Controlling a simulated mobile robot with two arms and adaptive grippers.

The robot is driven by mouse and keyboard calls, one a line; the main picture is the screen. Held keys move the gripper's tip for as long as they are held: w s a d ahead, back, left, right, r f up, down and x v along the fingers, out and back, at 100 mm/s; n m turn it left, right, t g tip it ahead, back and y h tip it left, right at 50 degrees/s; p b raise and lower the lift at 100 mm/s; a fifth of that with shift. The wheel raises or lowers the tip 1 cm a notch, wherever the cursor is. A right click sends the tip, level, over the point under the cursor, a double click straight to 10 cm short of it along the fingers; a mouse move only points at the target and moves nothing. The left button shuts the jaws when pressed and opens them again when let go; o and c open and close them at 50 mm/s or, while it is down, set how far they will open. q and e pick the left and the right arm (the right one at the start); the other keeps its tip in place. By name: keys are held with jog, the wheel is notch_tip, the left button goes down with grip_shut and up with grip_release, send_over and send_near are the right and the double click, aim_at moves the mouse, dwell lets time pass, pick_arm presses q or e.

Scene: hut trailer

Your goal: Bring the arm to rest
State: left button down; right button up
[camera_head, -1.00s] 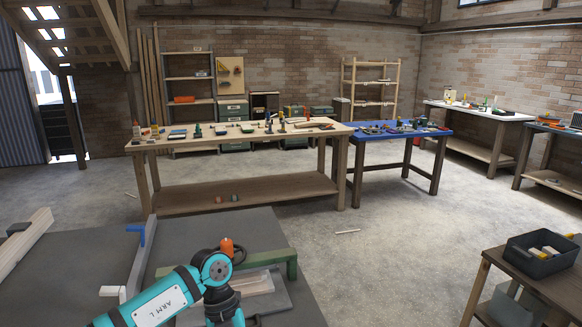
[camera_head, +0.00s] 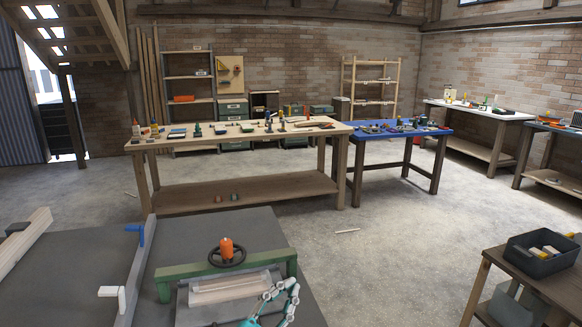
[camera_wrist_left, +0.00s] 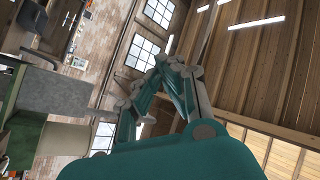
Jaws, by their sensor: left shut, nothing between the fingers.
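My left gripper (camera_head: 288,288) shows at the bottom of the head view, teal and grey, low in front of the grey machine table's green frame. Its fingers are shut and hold nothing. In the left wrist view the closed fingers (camera_wrist_left: 165,75) point up toward the wooden roof and windows. Most of the left arm is below the head view's lower edge. My right gripper is not in either view.
Close by are the green frame (camera_head: 205,267) with a black handwheel (camera_head: 227,256) and orange knob, a clear-topped tray (camera_head: 225,289), and a rail with blue (camera_head: 141,233) and white (camera_head: 112,296) handles. A dark bin (camera_head: 541,258) sits at right. Floor between benches is mostly clear.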

pick_arm(q)
jog(key=s+a+f+n+g+y, duration=0.2)
jog(key=s+a+f+n+y, duration=0.1)
jog(key=a+f+n+y, duration=0.45)
jog(key=s+a+f+n+g+y, duration=0.35)
jog(key=a+f+y, duration=0.25)
jog(key=a+f, duration=0.35)
jog(key=s+a+f+n+g, duration=0.1)
jog(key=s+f+g, duration=0.35)
jog(key=s, duration=0.55)
jog(key=s+a+f+n+g, duration=0.15)
jog(key=s+f+g, duration=0.3)
jog(key=s, duration=0.55)
notch_tip(320, 180, down, 27)
jog(key=s+m+g, duration=0.1)
jog(key=s, duration=0.1)
jog(key=s+a+f+g, duration=0.1)
jog(key=s+a+f, duration=0.2)
jog(key=s+f, duration=1.3)
jog(key=shift+s+f, duration=0.2)
jog(key=shift+s, duration=0.1)
jog(key=shift+a, duration=0.1)
